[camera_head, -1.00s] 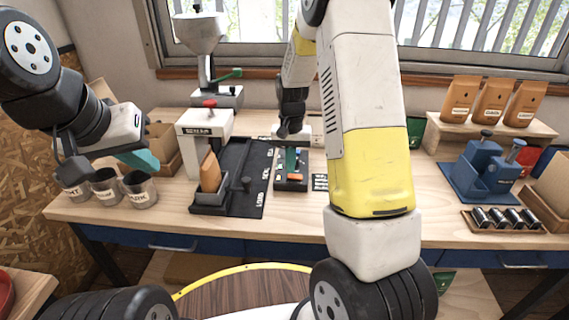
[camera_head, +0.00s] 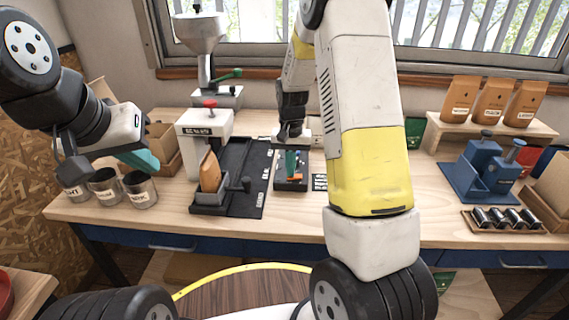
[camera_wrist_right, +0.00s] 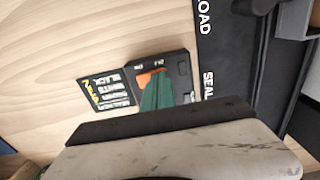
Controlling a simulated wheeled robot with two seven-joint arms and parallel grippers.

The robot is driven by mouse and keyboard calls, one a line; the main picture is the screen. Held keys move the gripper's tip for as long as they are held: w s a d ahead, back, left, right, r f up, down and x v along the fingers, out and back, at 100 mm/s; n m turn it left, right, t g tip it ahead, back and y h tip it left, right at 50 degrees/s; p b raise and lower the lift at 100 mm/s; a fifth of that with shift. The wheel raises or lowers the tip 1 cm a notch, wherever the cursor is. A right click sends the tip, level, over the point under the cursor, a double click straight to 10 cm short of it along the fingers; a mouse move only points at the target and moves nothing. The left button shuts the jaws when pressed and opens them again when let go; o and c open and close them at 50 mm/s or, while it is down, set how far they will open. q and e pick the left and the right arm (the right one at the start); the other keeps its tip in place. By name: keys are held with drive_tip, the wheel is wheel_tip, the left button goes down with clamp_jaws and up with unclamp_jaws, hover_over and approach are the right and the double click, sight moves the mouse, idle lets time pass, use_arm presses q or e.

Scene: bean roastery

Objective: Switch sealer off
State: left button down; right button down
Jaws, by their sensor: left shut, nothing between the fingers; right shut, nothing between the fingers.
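The sealer (camera_head: 205,142) is a white machine with a red knob on top, at the left of the workbench. A small dark switch box (camera_head: 283,184) lies right of the black mat. In the right wrist view the box (camera_wrist_right: 181,68) carries an orange-red switch (camera_wrist_right: 148,79) and small white lettering. My right gripper (camera_head: 291,172) is shut and empty, its green fingers pointing down at the box. In the wrist view its fingertips (camera_wrist_right: 158,82) overlap the orange switch; contact and the switch's position cannot be told. My left gripper (camera_head: 150,161) is shut and empty above the metal cups.
An orange bag (camera_head: 210,172) stands in a dark holder before the sealer. Metal cups (camera_head: 140,190) stand at the left front edge. A label card (camera_wrist_right: 107,92) lies beside the box. A grinder (camera_head: 203,50) stands behind. A blue press (camera_head: 480,170) is at the right.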

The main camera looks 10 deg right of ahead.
wheel_tip(320, 180, up, 7)
idle(0.8)
drive_tip(key=s+a+r+n+t+y, duration=0.1)
drive_tip(key=s+r+n+t, duration=0.1)
drive_tip(key=s+r, duration=0.6)
drive_tip(key=s+a+r+n+t+y, duration=0.1)
drive_tip(key=s+r+t, duration=0.3)
drive_tip(key=s, duration=1.2)
wheel_tip(320, 180, up, 5)
drive_tip(key=shift+s+f+n, duration=0.15)
drive_tip(key=shift+n, duration=0.25)
